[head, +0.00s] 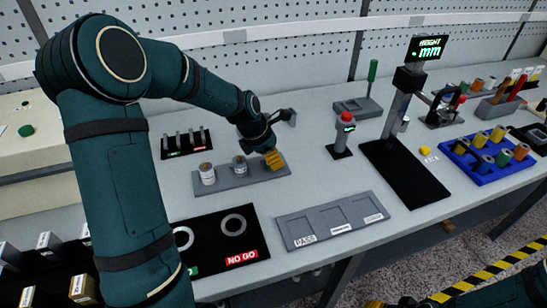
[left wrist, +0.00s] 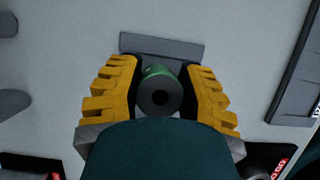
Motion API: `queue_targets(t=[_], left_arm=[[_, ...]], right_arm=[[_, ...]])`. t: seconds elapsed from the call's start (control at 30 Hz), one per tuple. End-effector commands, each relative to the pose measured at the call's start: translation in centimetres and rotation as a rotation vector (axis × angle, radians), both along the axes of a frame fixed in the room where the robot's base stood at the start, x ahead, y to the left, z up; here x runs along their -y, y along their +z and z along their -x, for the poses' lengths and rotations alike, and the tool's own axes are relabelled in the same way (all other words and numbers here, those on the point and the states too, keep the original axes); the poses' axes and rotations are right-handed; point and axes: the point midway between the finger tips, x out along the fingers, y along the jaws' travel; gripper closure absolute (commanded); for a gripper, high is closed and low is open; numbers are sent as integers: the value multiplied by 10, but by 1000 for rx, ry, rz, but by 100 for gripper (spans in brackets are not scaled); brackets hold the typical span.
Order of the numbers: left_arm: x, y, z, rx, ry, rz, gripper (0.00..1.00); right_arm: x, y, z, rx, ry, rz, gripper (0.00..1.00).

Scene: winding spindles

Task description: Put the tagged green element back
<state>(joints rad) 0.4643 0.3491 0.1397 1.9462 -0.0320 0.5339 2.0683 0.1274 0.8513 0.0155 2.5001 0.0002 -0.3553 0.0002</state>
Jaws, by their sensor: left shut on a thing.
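My left gripper (head: 272,160) is over the right end of a grey rack (head: 225,183). A white element (head: 207,174) and a grey one (head: 239,166) stand upright on the rack, left of the gripper. I cannot tell whether the green element touches the rack. My right gripper (head: 390,303) is barely in view at the bottom edge.
A black NO GO mat (head: 208,257) with rings and a grey three-pocket tray (head: 291,233) lie in front. A height gauge (head: 405,180) and a red-topped post (head: 344,135) stand right. A blue rack (head: 480,172) holds several coloured spindles. The bench between rack and tray is clear.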

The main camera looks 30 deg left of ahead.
Motion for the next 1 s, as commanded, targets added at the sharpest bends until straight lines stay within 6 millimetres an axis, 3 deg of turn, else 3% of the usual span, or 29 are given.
queue_targets(t=[0.27, 0.3, 0.37, 0.77, 1.0], left_arm=[[0, -1, 0, 0, 0, 0, 100], [0, -2, 0, 0, 0, 0, 53], [0, -1, 0, 0, 0, 0, 37], [-1, 5, 0, 2, 1, -1, 37], [-11, 43, 12, 4, 2, -3, 37]], right_arm=[[0, 0, 0, 0, 0, 0, 53], [0, 0, 0, 0, 0, 0, 53], [0, 0, 0, 0, 0, 0, 53], [0, 2, 0, 0, 0, 0, 53], [0, 13, 2, -5, 1, -1, 53]])
